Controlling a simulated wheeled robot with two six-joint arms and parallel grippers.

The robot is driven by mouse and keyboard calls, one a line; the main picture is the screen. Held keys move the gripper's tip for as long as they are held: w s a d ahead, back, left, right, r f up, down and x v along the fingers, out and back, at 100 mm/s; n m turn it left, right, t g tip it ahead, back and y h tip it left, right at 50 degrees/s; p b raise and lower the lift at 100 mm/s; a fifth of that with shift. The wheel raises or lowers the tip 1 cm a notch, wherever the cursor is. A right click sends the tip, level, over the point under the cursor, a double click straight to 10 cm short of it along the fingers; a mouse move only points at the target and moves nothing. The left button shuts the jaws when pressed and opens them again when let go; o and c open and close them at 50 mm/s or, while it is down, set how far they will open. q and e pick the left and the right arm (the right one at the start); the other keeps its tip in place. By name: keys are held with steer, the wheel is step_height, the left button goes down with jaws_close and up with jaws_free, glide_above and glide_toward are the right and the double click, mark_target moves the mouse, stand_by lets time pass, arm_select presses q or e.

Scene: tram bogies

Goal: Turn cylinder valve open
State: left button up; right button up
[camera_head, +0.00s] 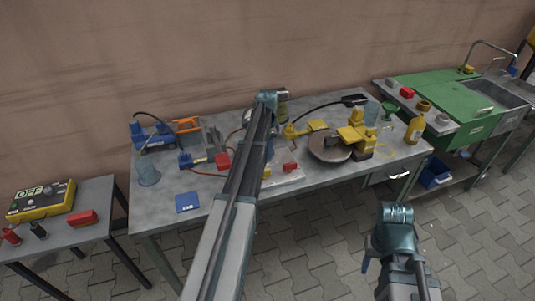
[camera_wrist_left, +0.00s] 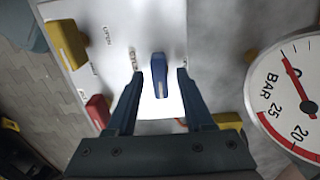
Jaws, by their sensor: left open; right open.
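In the left wrist view a blue knob (camera_wrist_left: 159,75) with a pale pointer line stands on a white panel (camera_wrist_left: 215,30). My left gripper (camera_wrist_left: 159,73) is open, with one finger on each side of the blue knob; I cannot tell whether they touch it. A yellow knob (camera_wrist_left: 68,44) near the word OPEN, a red knob (camera_wrist_left: 97,110) and a round pressure gauge (camera_wrist_left: 290,95) are also on or by the panel. In the head view my left gripper (camera_head: 268,98) is over the back of the bench, its fingers hidden. My right gripper (camera_head: 397,213) is in front of the bench, touching nothing visible.
A green sink unit (camera_head: 450,90) stands right. A side table with a yellow control box (camera_head: 40,202) stands left. The paved floor in front is open.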

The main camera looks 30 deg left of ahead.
arm_select(q)
jaws_close()
steer(key=shift+n, duration=0.4)
steer(key=n, duration=0.3)
steer(key=shift+n, duration=0.3)
steer(key=n, duration=0.4)
steer(key=shift+n, duration=0.3)
steer(key=n, duration=0.4)
steer(key=shift+n, duration=2.5)
